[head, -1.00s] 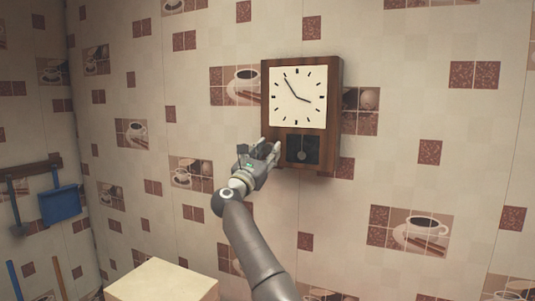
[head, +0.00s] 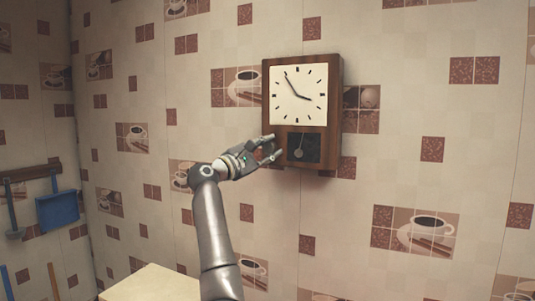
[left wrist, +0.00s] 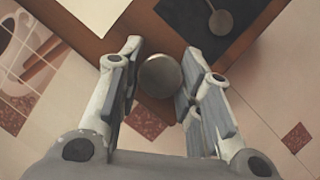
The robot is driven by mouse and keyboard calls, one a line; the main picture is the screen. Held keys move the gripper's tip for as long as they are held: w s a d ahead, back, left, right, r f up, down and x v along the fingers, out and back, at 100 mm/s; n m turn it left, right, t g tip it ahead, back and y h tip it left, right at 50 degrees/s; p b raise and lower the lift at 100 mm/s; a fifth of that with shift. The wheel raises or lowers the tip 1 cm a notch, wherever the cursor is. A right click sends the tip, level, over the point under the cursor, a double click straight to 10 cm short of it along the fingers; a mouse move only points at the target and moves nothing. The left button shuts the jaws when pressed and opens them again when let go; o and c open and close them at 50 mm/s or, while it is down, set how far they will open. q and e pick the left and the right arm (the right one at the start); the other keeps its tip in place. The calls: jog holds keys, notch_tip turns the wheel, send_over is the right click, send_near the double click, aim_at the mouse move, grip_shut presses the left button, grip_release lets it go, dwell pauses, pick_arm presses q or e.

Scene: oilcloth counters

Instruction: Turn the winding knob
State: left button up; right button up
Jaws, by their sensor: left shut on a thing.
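A wooden wall clock (head: 335,95) with a white square face (head: 298,94) hangs on the tiled wall. A dark window with a pendulum (head: 299,153) is below the face; it also shows at the top of the left wrist view (left wrist: 221,22). The round grey winding knob (left wrist: 160,76) sits on the clock's lower part, between my fingers in the left wrist view. My left gripper (head: 272,148) reaches the clock's lower left side and is shut on the knob. In the head view the fingers hide the knob. My right gripper is not in view.
A pale box-like top (head: 150,284) stands low in front, left of my arm. A blue dustpan (head: 58,210) hangs from a wooden rail (head: 30,173) at the far left. The wall around the clock is flat and free of objects.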

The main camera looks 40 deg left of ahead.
pick_arm(q)
jog(key=m+g+h, duration=0.1)
jog(key=m, duration=0.3)
jog(key=shift+a+r+p, duration=0.1)
jog(key=shift+r+p, duration=0.05)
jog(key=shift+p, duration=0.15)
jog(key=shift+m+g+p, duration=0.7)
jog(key=shift+m+g, duration=0.1)
jog(key=shift+m, duration=1.1)
jog(key=o, duration=1)
jog(key=shift+o, duration=0.2)
jog(key=s, duration=1.2)
jog(key=shift+a+r, duration=0.15)
jog(key=shift+a, duration=0.25)
